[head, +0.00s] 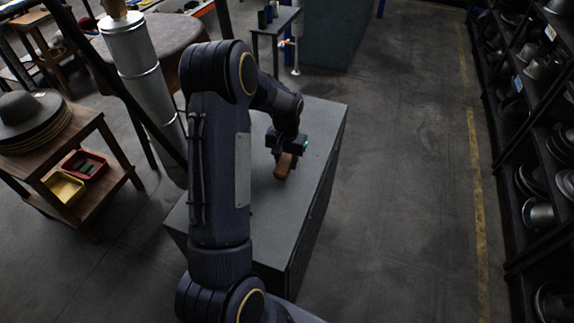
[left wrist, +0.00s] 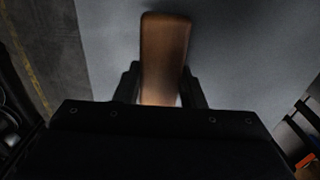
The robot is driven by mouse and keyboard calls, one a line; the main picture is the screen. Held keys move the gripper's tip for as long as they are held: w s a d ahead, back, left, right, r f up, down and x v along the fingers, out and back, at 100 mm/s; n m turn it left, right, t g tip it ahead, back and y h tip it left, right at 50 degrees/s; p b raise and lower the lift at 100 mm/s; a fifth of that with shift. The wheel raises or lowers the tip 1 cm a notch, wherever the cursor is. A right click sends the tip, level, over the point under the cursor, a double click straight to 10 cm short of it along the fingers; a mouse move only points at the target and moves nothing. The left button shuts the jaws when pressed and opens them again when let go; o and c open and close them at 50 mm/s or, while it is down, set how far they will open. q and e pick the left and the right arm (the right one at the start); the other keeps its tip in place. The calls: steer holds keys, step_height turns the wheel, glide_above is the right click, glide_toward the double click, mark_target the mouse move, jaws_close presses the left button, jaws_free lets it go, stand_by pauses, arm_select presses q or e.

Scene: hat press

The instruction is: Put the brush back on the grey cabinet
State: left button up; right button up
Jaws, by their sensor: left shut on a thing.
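The brush (head: 284,167) has a brown wooden body and is between the fingers of my left gripper (head: 286,152), which is shut on it. In the left wrist view the brush (left wrist: 165,60) sticks out beyond the two dark fingers of the gripper (left wrist: 160,88). The grey cabinet (head: 322,135) has a flat grey top, and the brush is over that top. I cannot tell whether the brush touches it. The cabinet top also fills much of the left wrist view (left wrist: 250,60). My right gripper is not in view.
A wooden stand (head: 85,135) with stacked hats and a yellow tray (head: 64,187) and a red tray (head: 85,165) is at the left. Shelves of metal hat forms (head: 540,70) line the right. The floor (head: 400,180) between cabinet and shelves is clear.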

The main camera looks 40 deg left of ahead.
mark_target(287, 166)
arm_select(q)
step_height(287, 166, down, 3)
steer(key=shift+w+d+r+p, duration=0.1)
steer(key=shift+d+r+p, duration=0.1)
steer(key=shift+p, duration=0.3)
steer(key=shift+a+f, duration=0.1)
steer(key=shift+f, duration=0.25)
steer(key=shift+f, duration=0.2)
steer(key=o, duration=0.9)
steer(key=shift+r, duration=0.2)
